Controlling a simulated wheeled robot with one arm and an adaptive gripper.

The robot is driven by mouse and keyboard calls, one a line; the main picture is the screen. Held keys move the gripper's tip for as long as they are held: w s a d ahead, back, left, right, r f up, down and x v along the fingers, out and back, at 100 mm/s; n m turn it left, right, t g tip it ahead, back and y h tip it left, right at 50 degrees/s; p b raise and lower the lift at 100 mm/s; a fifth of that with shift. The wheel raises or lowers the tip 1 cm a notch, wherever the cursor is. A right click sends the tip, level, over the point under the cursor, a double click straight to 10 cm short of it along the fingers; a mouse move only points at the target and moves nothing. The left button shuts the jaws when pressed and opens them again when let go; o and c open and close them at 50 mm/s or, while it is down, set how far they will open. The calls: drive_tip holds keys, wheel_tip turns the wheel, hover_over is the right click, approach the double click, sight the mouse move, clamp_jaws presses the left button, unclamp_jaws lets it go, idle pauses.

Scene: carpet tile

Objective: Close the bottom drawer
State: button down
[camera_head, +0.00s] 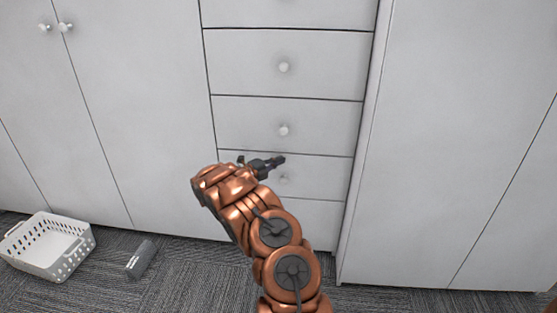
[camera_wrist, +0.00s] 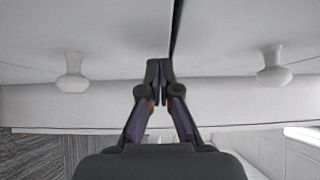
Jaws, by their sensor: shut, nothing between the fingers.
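A white chest of drawers stands upright in the head view, with round pale knobs. The bottom drawer (camera_head: 318,222) is the lowest front, just above the carpet. My arm covers its left part, and I see no knob on it. I cannot tell whether it stands out from the others. My gripper (camera_head: 281,160) is shut and empty, in front of the drawer just above, over that drawer's upper edge and knob (camera_head: 284,177). In the wrist view my gripper (camera_wrist: 159,66) lies over a dark seam between two white fronts, with a knob on each side.
White cupboard doors (camera_head: 130,90) flank the drawers on the left, and a tall white panel (camera_head: 450,130) stands on the right. A white basket (camera_head: 62,262) and a small grey box (camera_head: 141,260) lie on the carpet at the left. The carpet between is free.

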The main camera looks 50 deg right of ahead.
drive_tip(key=s+p+v, duration=0.1)
drive_tip(key=p+v, duration=0.1)
drive_tip(key=v, duration=1)
drive_tip(key=shift+s+a, duration=0.35)
drive_tip(key=shift+a, duration=0.1)
